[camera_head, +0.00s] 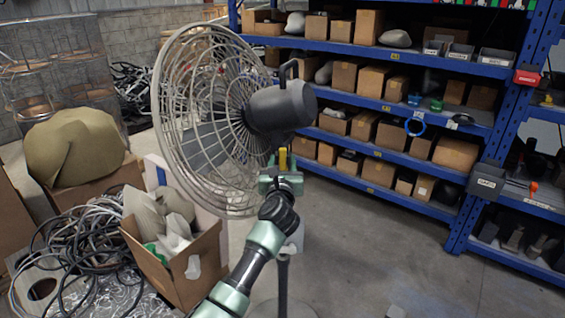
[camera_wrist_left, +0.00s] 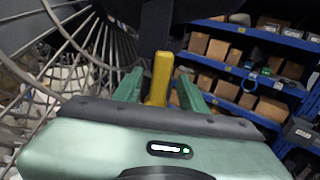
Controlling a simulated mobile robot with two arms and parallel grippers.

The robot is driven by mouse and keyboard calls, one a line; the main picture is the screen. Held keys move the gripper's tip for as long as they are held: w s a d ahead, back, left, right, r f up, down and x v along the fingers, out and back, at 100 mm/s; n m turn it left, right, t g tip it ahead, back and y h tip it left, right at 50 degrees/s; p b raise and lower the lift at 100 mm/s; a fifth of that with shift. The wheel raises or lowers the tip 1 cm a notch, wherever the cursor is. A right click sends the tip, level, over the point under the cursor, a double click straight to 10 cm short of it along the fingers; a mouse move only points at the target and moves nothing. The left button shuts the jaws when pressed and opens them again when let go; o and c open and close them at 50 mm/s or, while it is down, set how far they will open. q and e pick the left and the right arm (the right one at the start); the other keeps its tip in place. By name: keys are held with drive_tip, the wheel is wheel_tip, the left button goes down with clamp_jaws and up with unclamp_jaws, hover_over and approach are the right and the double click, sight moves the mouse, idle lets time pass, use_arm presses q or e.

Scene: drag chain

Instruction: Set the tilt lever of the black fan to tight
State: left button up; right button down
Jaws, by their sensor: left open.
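The fan (camera_head: 205,110) stands upright with a wire cage on the left and a dark motor housing (camera_head: 282,105) with a handle on its right. A yellow tilt lever (camera_head: 282,158) shows just below the housing. My left gripper (camera_head: 281,172) is at the lever, below the housing. In the left wrist view the lever (camera_wrist_left: 160,78) stands upright between the two green fingers of the gripper (camera_wrist_left: 160,92), which is open. A small gap shows beside the lever; I cannot tell whether either finger touches it. My right gripper is out of view.
Blue shelving (camera_head: 400,108) with cardboard boxes stands behind on the right. An open cardboard box (camera_head: 185,262) and tangled cables (camera_head: 75,245) lie at the lower left. The fan's pole (camera_head: 283,285) runs down beside my arm. The floor (camera_head: 370,250) on the right is mostly clear.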

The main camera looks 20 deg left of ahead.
use_arm(q)
clamp_jaws()
idle(1.4)
